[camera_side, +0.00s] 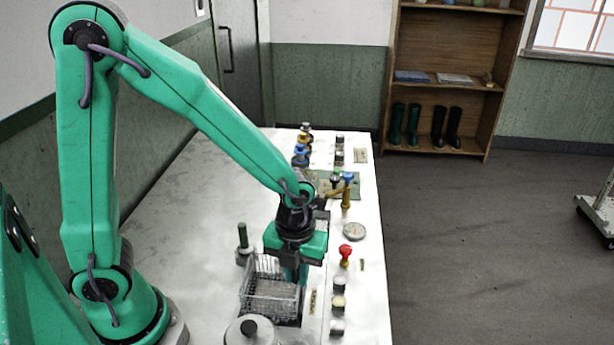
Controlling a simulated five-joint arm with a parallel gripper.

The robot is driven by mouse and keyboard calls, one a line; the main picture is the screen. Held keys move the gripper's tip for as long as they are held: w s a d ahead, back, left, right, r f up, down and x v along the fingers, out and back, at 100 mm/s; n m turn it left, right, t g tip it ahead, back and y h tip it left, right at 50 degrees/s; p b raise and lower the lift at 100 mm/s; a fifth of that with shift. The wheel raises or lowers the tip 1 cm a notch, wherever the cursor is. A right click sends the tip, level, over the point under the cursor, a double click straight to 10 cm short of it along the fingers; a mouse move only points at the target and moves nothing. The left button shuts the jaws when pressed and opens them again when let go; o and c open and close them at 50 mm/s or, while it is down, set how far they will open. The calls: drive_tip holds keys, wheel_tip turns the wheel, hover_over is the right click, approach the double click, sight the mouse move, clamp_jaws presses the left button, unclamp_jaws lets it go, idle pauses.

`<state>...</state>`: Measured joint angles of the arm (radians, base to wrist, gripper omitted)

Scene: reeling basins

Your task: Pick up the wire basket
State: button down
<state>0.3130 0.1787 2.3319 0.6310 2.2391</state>
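The wire basket (256,302) is a small rectangular mesh basket in light metal wire. It is on the pale worktop at the lower middle of the view. My gripper (291,277) points down at the far right side of the basket, its lower part at or just behind the rim. I cannot tell whether it touches the wire. The fingers overlap one another and part of them is hidden, so their gap cannot be made out.
A dark-handled upright piece (243,240) stands just behind the basket. A round lidded pot (251,331) stands in front. A red knob (345,252), a gauge (354,231) and several buttons line the worktop's right side. The worktop's left part (190,220) is clear.

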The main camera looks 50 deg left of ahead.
idle(0.3)
drive_tip(key=shift+r, duration=5.05)
drive_tip(key=shift+w, duration=0.1)
